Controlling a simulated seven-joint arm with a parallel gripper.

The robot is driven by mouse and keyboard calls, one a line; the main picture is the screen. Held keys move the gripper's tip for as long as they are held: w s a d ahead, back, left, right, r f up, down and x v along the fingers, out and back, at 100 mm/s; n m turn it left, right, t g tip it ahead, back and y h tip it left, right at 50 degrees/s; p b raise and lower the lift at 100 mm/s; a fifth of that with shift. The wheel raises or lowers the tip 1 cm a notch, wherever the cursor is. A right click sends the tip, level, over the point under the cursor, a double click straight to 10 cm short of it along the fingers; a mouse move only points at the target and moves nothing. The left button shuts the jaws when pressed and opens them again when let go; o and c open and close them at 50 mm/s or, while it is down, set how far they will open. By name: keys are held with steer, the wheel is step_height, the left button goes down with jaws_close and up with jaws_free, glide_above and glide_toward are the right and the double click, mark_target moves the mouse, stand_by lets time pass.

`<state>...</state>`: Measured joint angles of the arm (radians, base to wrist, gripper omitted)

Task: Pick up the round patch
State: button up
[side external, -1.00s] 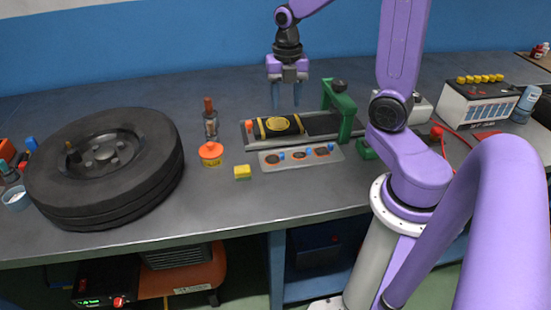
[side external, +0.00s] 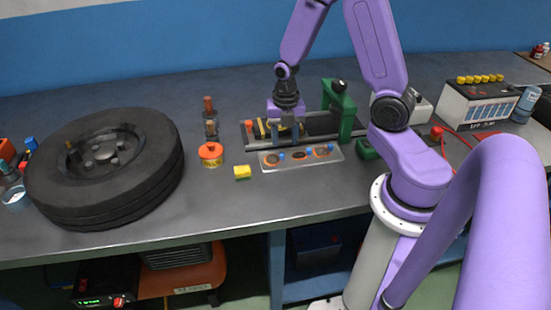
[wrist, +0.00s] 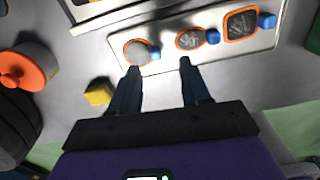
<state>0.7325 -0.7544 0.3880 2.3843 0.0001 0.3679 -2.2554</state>
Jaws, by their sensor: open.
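The round patch (wrist: 138,52), grey with an orange rim, lies at the left end of a pale tray (wrist: 160,67). It also shows in the side view (side external: 270,159). An oval patch (wrist: 190,40) and a squarish patch (wrist: 240,24) lie to its right; each of the three has a blue block beside it. My gripper (wrist: 158,68) is open, with nothing between its fingers. In the wrist view the left fingertip is just below the round patch and the right one is below the oval patch. In the side view my gripper (side external: 285,134) is low, behind the tray; its height above it is unclear.
An orange-lidded can (side external: 211,154), a bottle (side external: 210,125) and a yellow block (side external: 242,172) are to the left. A large tyre (side external: 105,165) fills the left. The bench front (side external: 230,215) is clear.

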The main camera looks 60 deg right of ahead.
mark_target(282, 154)
steer(key=f, duration=0.1)
steer(key=a+f, duration=0.1)
steer(key=f, duration=0.1)
steer(key=shift+w+d+f, duration=0.1)
steer(key=shift+f, duration=0.8)
jaws_close()
